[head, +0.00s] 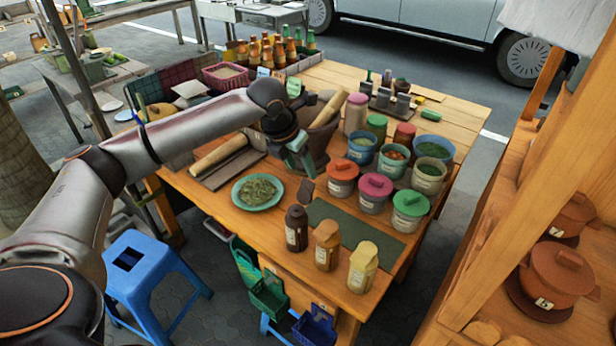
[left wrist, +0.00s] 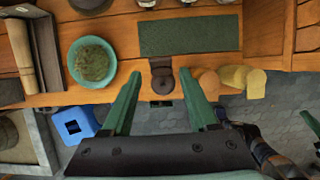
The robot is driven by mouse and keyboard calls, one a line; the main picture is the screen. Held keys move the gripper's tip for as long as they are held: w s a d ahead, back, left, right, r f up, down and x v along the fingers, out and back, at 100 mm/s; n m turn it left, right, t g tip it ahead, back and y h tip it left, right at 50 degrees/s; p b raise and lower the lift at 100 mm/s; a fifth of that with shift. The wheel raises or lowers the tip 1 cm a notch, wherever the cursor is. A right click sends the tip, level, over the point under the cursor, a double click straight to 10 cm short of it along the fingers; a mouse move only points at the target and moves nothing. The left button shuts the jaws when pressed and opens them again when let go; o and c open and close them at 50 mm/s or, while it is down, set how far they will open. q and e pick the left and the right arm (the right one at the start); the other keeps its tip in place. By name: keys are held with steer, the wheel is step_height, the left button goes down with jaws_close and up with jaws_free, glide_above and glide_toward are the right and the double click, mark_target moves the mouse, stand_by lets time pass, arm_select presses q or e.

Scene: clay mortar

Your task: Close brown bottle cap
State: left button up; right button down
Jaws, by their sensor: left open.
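The brown bottle (head: 297,230) stands upright near the table's front edge, left of an orange bottle (head: 327,245) and a yellow bottle (head: 362,268). Its brown cap (head: 307,190) appears flipped open, standing up at the bottle's back. My left gripper (head: 298,163) is open and empty, above the table and behind the bottle in the head view. In the left wrist view, the brown bottle (left wrist: 163,84) and its raised cap (left wrist: 160,62) appear between my open fingers (left wrist: 161,76), with no contact visible.
A green plate of herbs (head: 258,193) lies left of the bottles, and a dark green mat (head: 355,228) behind them. Lidded pots, including a pink-lidded one (head: 374,190), stand to the right. A mortar (head: 318,135) stands beyond my gripper. A blue stool (head: 150,280) is front left.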

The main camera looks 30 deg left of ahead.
mark_target(308, 182)
arm_select(q)
steer(key=x, duration=0.6)
steer(key=shift+r, duration=0.1)
steer(key=shift+c, duration=0.2)
jaws_close()
